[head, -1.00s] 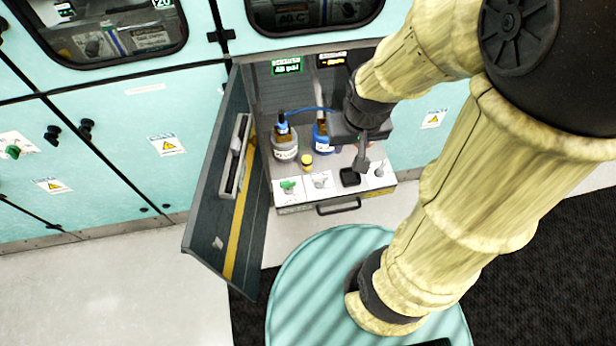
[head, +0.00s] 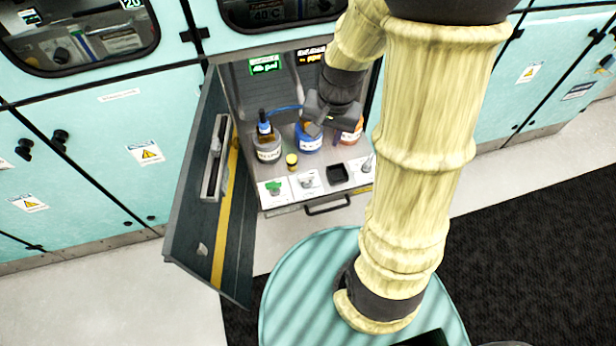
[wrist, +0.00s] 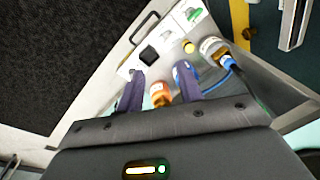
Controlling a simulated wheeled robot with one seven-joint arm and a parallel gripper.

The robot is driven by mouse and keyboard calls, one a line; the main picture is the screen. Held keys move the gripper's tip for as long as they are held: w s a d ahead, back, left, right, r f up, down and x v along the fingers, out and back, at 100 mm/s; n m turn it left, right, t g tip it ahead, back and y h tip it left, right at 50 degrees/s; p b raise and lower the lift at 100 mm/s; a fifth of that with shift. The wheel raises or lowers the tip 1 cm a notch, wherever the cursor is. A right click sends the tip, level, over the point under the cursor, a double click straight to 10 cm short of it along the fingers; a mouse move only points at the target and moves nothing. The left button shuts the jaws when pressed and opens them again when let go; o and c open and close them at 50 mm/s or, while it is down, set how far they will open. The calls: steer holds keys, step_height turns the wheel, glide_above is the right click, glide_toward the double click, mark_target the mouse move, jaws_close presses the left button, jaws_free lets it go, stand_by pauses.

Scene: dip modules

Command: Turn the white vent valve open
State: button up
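The white vent valve (head: 307,181) is a small pale knob on a white plate on the cabinet's front ledge. It sits between a green valve (head: 273,187) on the left and a black square recess (head: 338,173) on the right. It also shows in the wrist view (wrist: 168,34). My gripper (head: 330,128) is inside the cabinet, above the bottles, behind and right of the white valve. In the wrist view its two dark fingers (wrist: 160,76) are spread with nothing held between them. The gripper is apart from the valve.
A brown bottle (head: 267,150), a blue bottle (head: 306,140) and an orange bottle (head: 353,134) stand behind the ledge. A small yellow-capped vial (head: 291,160) is close by. Another pale lever (head: 368,163) is at the right. The open door (head: 211,200) bounds the left.

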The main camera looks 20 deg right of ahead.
mark_target(307, 175)
steer(key=w+d+f+m+y+b, duration=0.2)
steer(key=w+f+m, duration=0.2)
steer(key=f+m, duration=0.2)
steer(key=w+d+f+m+g+y+b, duration=0.1)
steer(key=w+d+f+m+b, duration=0.2)
steer(key=w+f+m, duration=0.2)
step_height(307, 175, down, 4)
steer(key=shift+d+r+m+y+b, duration=0.15)
steer(key=shift+m+y+b, duration=0.2)
steer(key=shift+m+y, duration=0.05)
steer(key=x, duration=1.7)
steer(key=shift+s+f+p, duration=0.15)
steer(key=shift+f+p, duration=0.1)
steer(key=shift+p, duration=0.05)
steer(key=shift+c, duration=0.5)
jaws_close()
